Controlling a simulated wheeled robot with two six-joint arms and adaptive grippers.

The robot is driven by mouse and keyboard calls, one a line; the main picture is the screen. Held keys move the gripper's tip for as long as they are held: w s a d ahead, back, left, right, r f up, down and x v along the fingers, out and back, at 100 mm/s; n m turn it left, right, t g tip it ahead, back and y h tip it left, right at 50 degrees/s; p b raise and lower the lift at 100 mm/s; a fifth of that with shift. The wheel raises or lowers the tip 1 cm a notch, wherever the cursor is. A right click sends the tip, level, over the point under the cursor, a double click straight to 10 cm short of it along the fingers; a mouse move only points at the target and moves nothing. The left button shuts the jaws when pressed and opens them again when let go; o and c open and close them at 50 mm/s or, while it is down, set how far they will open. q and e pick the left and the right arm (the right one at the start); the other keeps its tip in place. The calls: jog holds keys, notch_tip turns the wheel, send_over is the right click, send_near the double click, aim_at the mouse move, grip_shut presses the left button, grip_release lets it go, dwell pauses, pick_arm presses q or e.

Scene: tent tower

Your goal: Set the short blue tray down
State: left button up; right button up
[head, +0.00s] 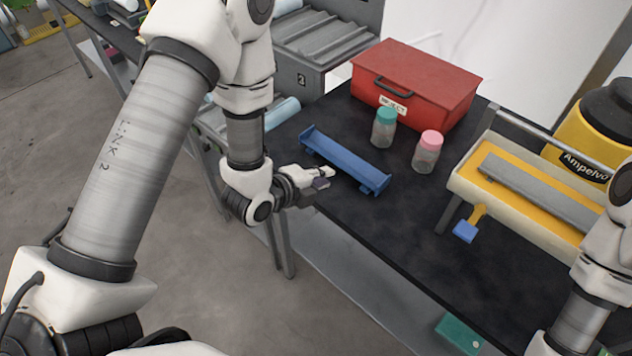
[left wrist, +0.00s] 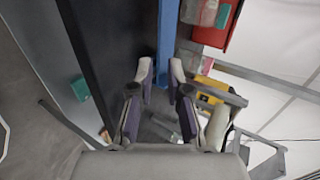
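My left gripper (head: 324,178) is beside the tray's near long side, at the table's edge. Whether a fingertip touches the tray cannot be told. My right arm shows at the lower right, but its gripper is out of view.
A red reject box (head: 420,82) stands behind the tray. Jars with a teal lid (head: 384,128) and a pink lid (head: 427,153) stand to its right. A cream and yellow fixture (head: 530,185) is further right. The black tabletop (head: 400,225) is clear in front of the jars.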

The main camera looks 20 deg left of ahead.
pick_arm(q)
jog(key=s+a+f+n+g+y, duration=0.2)
jog(key=s+f+n+g, duration=0.3)
jog(key=s+f+n, duration=0.4)
jog(key=s+a+f+n+g+y, duration=0.2)
jog(key=s+a+f+n+g, duration=0.2)
jog(key=s+f+n, duration=0.6)
jog(key=s+n+g, duration=0.2)
jog(key=s+n, duration=0.1)
jog(key=s, duration=0.4)
jog(key=shift+f+n, duration=0.15)
jog(key=shift+n, duration=0.15)
jog(key=shift+w, duration=0.1)
